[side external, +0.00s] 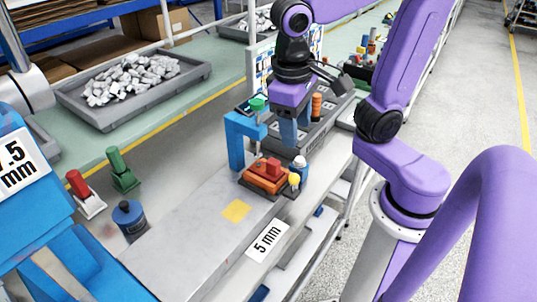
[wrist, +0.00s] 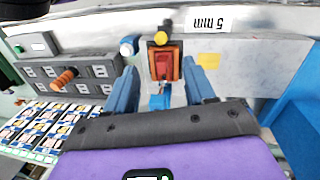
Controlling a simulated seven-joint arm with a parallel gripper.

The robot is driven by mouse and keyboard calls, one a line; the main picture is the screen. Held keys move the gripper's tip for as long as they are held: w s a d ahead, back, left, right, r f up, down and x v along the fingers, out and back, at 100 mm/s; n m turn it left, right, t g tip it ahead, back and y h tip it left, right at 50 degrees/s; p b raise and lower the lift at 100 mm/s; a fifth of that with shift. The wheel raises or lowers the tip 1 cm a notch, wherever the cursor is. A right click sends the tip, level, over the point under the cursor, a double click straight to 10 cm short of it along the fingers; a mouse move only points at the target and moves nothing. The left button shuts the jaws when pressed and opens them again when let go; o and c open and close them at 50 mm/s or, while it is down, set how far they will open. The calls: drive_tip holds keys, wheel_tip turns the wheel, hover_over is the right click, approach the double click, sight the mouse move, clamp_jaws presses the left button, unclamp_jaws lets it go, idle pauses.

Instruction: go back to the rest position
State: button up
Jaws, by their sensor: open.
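My gripper (side external: 291,134) points down with its blue fingers apart and nothing between them. In the side view it hangs above and just behind an orange block with a red switch (side external: 268,170), with a visible gap. In the wrist view the open fingers (wrist: 161,78) frame that orange block and red switch (wrist: 163,66), which lie beyond the fingertips. A blue frame with a green top (side external: 240,140) stands close to the left of my gripper. Whether the switch is tripped I cannot tell. No rest position is marked in view.
A grey panel with an orange handle (wrist: 65,78) stands close behind. A yellow square (side external: 236,210) and a "5 mm" label (side external: 267,240) lie in front. A grey tray of pale pieces (side external: 135,85) is at the back left.

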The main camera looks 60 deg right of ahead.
drive_tip(key=s+d+f+n+y, duration=0.2)
drive_tip(key=s+f+n, duration=0.4)
drive_tip(key=n, duration=0.5)
drive_tip(key=shift+s+d+f, duration=0.25)
drive_tip(key=shift+s+d, duration=0.25)
drive_tip(key=shift+s, duration=0.25)
idle(0.9)
